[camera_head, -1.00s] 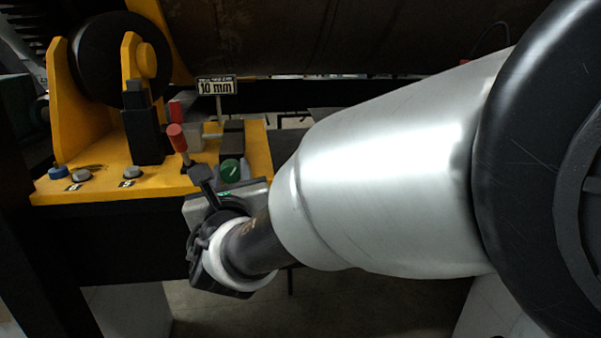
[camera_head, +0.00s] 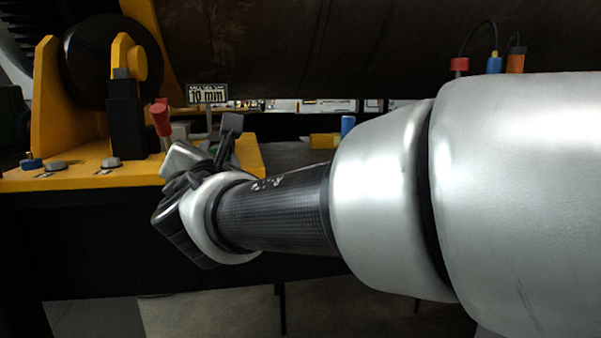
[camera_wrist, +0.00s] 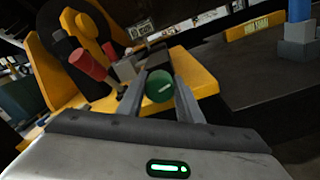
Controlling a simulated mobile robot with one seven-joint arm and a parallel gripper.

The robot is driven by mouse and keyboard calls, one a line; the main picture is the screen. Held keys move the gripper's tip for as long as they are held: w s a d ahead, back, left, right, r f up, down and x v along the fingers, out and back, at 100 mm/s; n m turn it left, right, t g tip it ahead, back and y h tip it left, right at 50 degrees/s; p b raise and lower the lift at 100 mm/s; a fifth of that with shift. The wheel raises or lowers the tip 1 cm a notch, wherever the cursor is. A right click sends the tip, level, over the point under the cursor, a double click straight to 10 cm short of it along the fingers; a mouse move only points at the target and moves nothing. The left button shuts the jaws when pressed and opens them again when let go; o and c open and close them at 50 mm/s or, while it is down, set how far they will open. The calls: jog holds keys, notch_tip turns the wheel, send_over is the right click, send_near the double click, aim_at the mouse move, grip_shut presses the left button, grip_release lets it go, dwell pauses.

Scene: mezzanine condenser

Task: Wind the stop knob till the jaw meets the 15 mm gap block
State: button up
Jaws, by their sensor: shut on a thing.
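My gripper (camera_wrist: 162,92) has its two fingers on either side of the green stop knob (camera_wrist: 160,86), shut on it. The knob has a pale mark on its face. Behind the knob are a grey block (camera_wrist: 125,69) and a dark block (camera_wrist: 153,52). I cannot tell which part is the jaw, or see its gap to a block.
A red-handled lever (camera_wrist: 88,65) stands close left of my gripper. A black roller (camera_head: 88,60) is farther left. A yellow labelled piece (camera_wrist: 255,26) and a blue cylinder (camera_wrist: 299,10) are on the dark bench to the right. A large brown cylinder (camera_head: 310,50) overhangs.

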jog(key=shift+m+b, duration=0.3)
jog(key=shift+b, duration=0.05)
dwell(0.3)
jog(key=o, duration=1)
